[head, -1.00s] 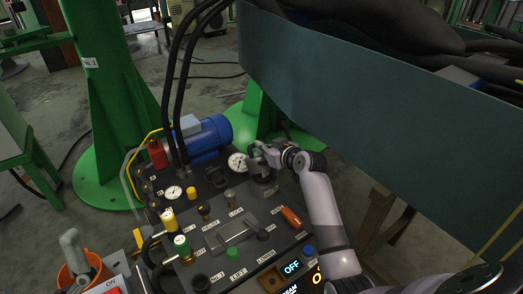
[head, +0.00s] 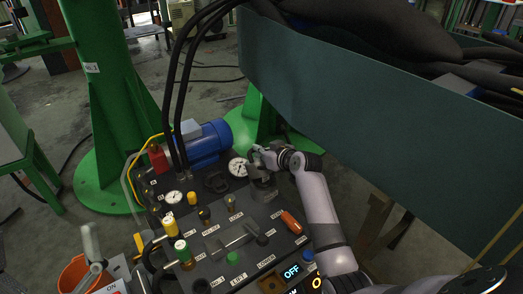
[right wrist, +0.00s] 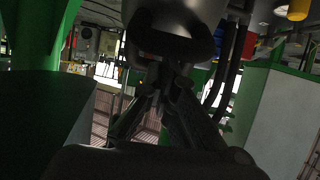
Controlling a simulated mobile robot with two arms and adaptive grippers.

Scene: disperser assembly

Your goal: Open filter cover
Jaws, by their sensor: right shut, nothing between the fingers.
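My right gripper (head: 262,158) is at the back right of the dark machine panel, directly above a short grey cylinder (head: 263,185) that looks like the filter housing. Its fingers are shut with nothing between them. Whether they touch the cylinder's top cannot be told. In the right wrist view the dark fingers (right wrist: 165,105) sit below a large dark rounded body (right wrist: 175,30), and the contact area is in shadow. I cannot clearly make out the filter cover itself. My left gripper is not in view.
The panel holds pressure gauges (head: 237,167), a bar handle (head: 230,240), an orange-red handle (head: 291,222) and several knobs. A blue motor (head: 205,145) stands behind it. A large teal wall (head: 400,110) borders the right side. An orange bucket (head: 75,275) is at lower left.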

